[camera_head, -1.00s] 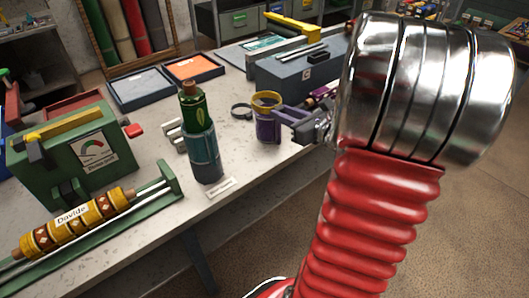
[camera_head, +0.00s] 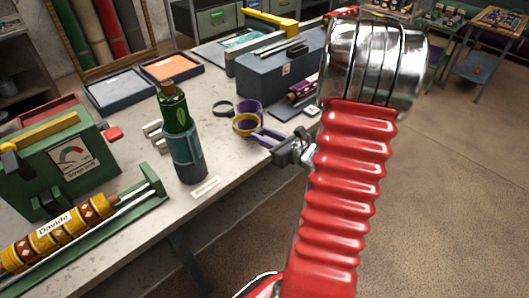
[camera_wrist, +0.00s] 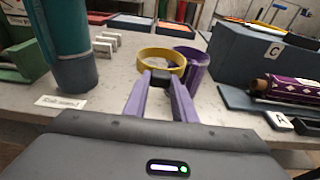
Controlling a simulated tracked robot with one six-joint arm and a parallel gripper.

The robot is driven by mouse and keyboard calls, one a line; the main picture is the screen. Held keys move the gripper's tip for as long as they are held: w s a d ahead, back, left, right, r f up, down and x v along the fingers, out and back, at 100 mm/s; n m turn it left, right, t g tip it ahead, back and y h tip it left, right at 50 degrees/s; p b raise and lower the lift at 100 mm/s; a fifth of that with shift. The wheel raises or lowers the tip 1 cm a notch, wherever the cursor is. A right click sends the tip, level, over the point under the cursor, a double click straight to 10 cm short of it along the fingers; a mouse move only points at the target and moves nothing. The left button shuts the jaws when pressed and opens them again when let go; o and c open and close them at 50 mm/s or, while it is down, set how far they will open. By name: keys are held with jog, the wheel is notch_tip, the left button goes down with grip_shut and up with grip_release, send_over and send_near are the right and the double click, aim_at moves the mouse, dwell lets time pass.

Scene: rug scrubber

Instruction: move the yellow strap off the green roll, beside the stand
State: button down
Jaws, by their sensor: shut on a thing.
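The yellow strap (camera_head: 246,124) is a ring with a dark tab, and my gripper (camera_head: 262,137) is shut on that tab. In the wrist view the strap (camera_wrist: 162,60) sits ahead of the purple fingertips (camera_wrist: 160,82), in front of a purple cup. I cannot tell whether it touches the table. The green roll (camera_head: 173,110), with a brown top, stands upright in the teal stand (camera_head: 187,160), left of the strap and apart from it. In the wrist view the stand (camera_wrist: 66,45) is at the left; the roll's top is out of frame.
White blocks (camera_head: 153,131) are behind the stand. A grey box (camera_head: 280,70) and a purple roll (camera_head: 302,90) are farther right. Bare table lies between stand and strap.

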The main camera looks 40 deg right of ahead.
aim_at(264, 155)
jog(key=shift+f, duration=1.75)
jog(key=shift+f, duration=2.15)
jog(key=shift+f, duration=0.55)
jog(key=c, duration=1.5)
grip_release()
jog(key=shift+o, duration=0.2)
jog(key=shift+r, duration=0.2)
jog(key=shift+s+r, duration=0.15)
jog(key=shift+r, duration=0.3)
jog(key=v, duration=1.1)
jog(key=shift+s, duration=0.35)
